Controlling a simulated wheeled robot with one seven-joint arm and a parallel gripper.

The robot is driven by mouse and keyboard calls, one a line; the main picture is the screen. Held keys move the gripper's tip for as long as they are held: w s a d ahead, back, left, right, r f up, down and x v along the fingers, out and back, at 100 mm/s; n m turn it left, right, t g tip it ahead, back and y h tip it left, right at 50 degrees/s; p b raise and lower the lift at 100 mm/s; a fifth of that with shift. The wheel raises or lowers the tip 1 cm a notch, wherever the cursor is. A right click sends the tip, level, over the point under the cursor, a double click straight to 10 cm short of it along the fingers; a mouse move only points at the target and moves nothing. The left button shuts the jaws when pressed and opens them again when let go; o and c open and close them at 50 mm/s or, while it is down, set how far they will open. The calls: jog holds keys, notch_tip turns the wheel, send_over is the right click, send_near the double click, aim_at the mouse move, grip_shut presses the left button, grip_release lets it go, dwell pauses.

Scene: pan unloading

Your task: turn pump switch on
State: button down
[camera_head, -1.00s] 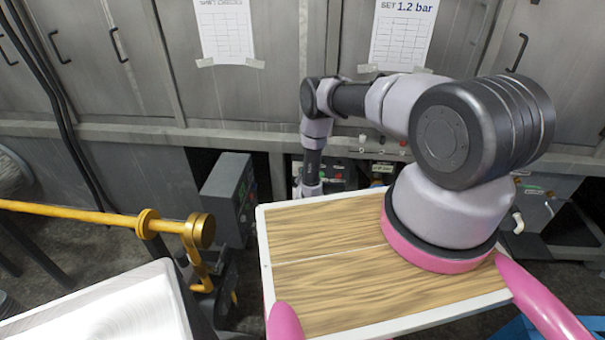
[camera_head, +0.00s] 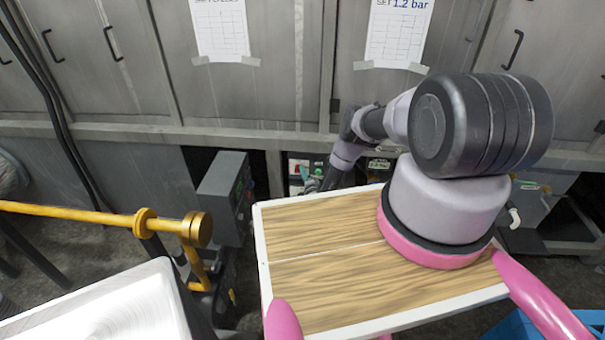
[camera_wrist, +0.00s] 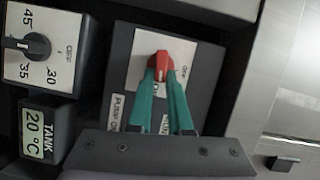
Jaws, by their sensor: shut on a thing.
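The pump switch is a red knob (camera_wrist: 158,66) on a white plate (camera_wrist: 184,58) in the wrist view. The plate has an OFF mark, and a PUMP label (camera_wrist: 118,108) sits beside it. My gripper (camera_wrist: 160,80) has its green fingers shut on the red knob, one on each side. The fingers partly hide the knob's lower part and the lettering below it. In the head view, my gripper's green tip (camera_head: 312,178) shows small at the control panel (camera_head: 300,162) under the steel cabinets, and the arm hides much of that panel.
A black dial (camera_wrist: 30,45) with temperature marks and a TANK 20 °C display (camera_wrist: 42,132) lie left of the switch. In the head view, a grey box (camera_head: 228,195) and a yellow pipe (camera_head: 85,213) stand left of my wooden top.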

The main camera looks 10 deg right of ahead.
jog(key=shift+w+d+m+t, duration=0.1)
jog(key=shift+w+m+t, duration=0.15)
jog(key=shift+m, duration=0.65)
jog(key=c, duration=0.8)
grip_release()
jog(key=shift+c, duration=0.2)
jog(key=shift+s+f, duration=0.1)
jog(key=shift+s, duration=0.1)
